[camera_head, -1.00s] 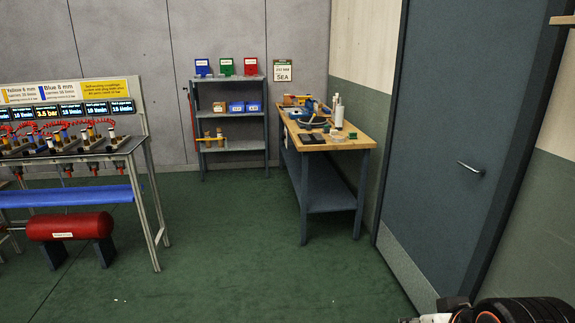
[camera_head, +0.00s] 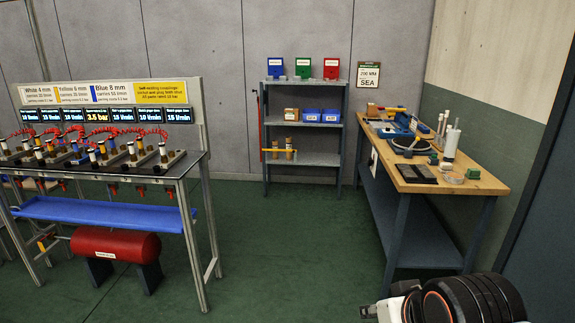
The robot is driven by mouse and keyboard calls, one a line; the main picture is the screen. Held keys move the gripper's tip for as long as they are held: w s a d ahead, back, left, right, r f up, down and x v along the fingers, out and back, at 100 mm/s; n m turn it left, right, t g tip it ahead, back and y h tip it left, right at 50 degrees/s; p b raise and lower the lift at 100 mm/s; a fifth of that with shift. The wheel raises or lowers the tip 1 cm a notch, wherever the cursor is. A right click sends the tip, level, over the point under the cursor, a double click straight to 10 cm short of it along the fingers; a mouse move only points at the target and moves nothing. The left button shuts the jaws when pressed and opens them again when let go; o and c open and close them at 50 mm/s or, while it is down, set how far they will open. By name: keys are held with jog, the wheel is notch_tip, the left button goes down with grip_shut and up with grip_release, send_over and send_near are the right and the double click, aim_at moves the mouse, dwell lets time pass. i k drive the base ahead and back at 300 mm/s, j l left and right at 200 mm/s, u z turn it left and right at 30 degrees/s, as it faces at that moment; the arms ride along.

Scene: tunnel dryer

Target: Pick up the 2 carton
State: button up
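A small brown carton (camera_head: 291,114) sits on the middle shelf of the grey shelf unit (camera_head: 267,138) by the back wall, left of two blue bins. Any number on it is too small to read. No other carton can be made out for sure. Only a black and white part of my own arm shows at the bottom right, far from the shelf unit and in front of the workbench.
A wooden-topped workbench (camera_head: 478,185) with tools stands at the right wall. A test bench (camera_head: 180,177) with displays and red hoses stands at the left, a red tank (camera_head: 115,243) under it. The green floor (camera_head: 290,255) between is clear.

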aim_at(371, 111)
jog(key=i, duration=4.3)
jog(key=i+z, duration=0.1)
jog(key=i, duration=0.85)
jog(key=i+j+z, duration=0.1)
jog(key=i, duration=0.85)
jog(key=j, duration=0.1)
